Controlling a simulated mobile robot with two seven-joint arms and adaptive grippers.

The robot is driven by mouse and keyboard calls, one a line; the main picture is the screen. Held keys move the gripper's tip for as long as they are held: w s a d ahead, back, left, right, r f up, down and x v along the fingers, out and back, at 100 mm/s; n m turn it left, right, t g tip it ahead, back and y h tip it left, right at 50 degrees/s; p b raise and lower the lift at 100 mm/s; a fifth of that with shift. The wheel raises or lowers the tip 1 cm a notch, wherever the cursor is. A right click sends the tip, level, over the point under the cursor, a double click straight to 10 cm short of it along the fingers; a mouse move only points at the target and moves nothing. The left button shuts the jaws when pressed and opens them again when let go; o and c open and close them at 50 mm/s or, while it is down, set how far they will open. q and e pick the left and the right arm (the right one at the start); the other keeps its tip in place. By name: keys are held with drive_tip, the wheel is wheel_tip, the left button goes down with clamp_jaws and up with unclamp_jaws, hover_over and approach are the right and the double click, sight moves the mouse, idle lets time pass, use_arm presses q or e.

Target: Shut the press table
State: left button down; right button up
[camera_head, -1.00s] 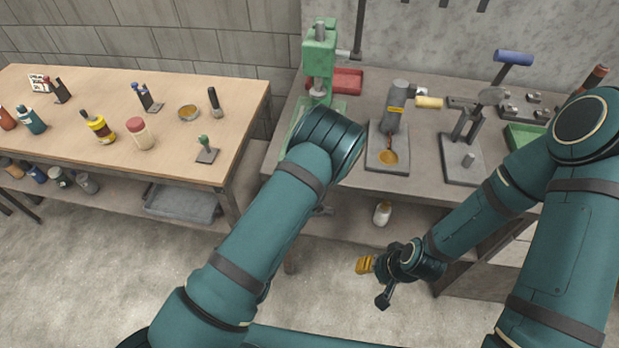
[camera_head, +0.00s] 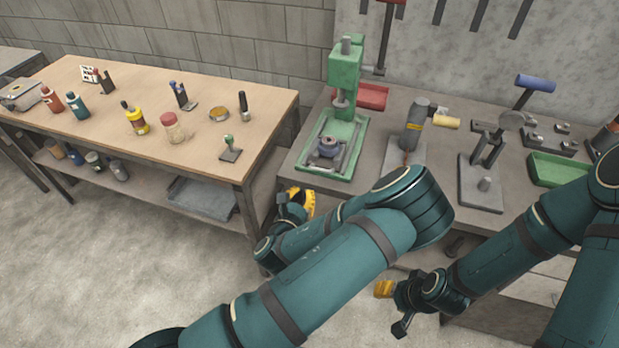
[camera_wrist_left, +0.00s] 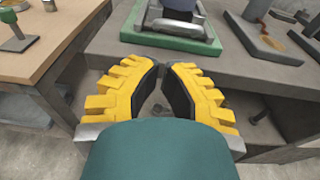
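The green press (camera_head: 345,80) stands on the grey workbench. Its green base frame (camera_head: 300,165) lies in front of the column, with a grey metal table (camera_head: 328,148) on it between rails. I cannot tell how far out the table sits. In the left wrist view the green base edge (camera_wrist_left: 170,42) and the grey table (camera_wrist_left: 178,22) show ahead of the fingers. My left gripper (camera_head: 303,203) is in front of the bench, below the press base and apart from it. Its yellow fingers (camera_wrist_left: 162,70) nearly meet at the tips, with nothing between them. My right gripper (camera_head: 384,288) hangs low in front of the bench.
A wooden table (camera_head: 190,90) with bottles and small tools stands left, separated from the bench by a narrow gap. Right of the press are a grey tool with a yellowish handle (camera_head: 446,122), a grey stand (camera_head: 480,185) and a green tray (camera_head: 560,170).

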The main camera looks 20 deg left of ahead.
sight(314, 176)
use_arm(q)
drive_tip(key=w, duration=0.6)
drive_tip(key=shift+w+r, duration=0.15)
drive_tip(key=w+b, duration=0.1)
drive_tip(key=w, duration=0.3)
drive_tip(key=shift+w+d, duration=0.15)
drive_tip(key=shift+w, duration=0.1)
